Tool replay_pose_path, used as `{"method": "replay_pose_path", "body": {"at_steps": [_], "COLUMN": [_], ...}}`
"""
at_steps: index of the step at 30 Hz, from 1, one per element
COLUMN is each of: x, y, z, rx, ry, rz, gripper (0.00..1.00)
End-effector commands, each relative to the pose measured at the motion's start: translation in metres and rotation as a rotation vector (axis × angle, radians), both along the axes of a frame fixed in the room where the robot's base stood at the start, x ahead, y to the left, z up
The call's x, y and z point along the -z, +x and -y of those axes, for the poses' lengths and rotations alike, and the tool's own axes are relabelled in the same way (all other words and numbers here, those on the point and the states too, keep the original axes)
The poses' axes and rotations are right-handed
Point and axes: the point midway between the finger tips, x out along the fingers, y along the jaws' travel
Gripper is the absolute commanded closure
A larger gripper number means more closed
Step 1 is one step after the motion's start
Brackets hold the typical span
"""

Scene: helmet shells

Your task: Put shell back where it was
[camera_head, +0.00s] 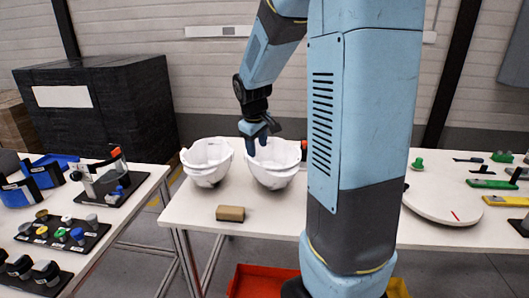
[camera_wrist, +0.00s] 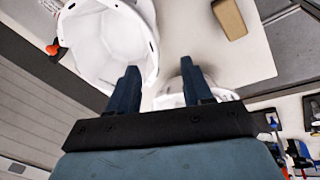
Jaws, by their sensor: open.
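Two white helmet shells stand side by side on the white table. In the head view the left shell (camera_head: 207,160) is clear of my gripper. The right shell (camera_head: 280,160) is under my gripper (camera_head: 258,142), whose fingers point down at its near-left rim. In the wrist view my gripper (camera_wrist: 162,82) is open, with its fingers apart. The right shell (camera_wrist: 100,45) lies behind one finger, and its rim shows in the gap. Whether the fingers touch it I cannot tell. The left shell (camera_wrist: 171,101) is mostly hidden behind the other finger and gripper body.
A tan block (camera_head: 230,213) lies in front of the shells and also shows in the wrist view (camera_wrist: 229,18). A red-orange object (camera_wrist: 53,48) is beside the right shell. A round white disc (camera_head: 440,203) is at right. A red bin (camera_head: 262,282) is below the table.

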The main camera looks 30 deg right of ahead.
Motion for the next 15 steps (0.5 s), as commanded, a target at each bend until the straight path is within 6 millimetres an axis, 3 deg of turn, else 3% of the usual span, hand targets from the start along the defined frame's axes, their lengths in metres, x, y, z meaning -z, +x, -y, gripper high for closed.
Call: {"method": "replay_pose_path", "body": {"at_steps": [6,15], "x": [-0.047,-0.090], "y": [-0.049,-0.122], "z": [-0.024,-0.054], "rx": [0.086,0.199], "ry": [0.060,0.150], "rz": [0.074,0.158], "gripper": [0.50,0.50]}}
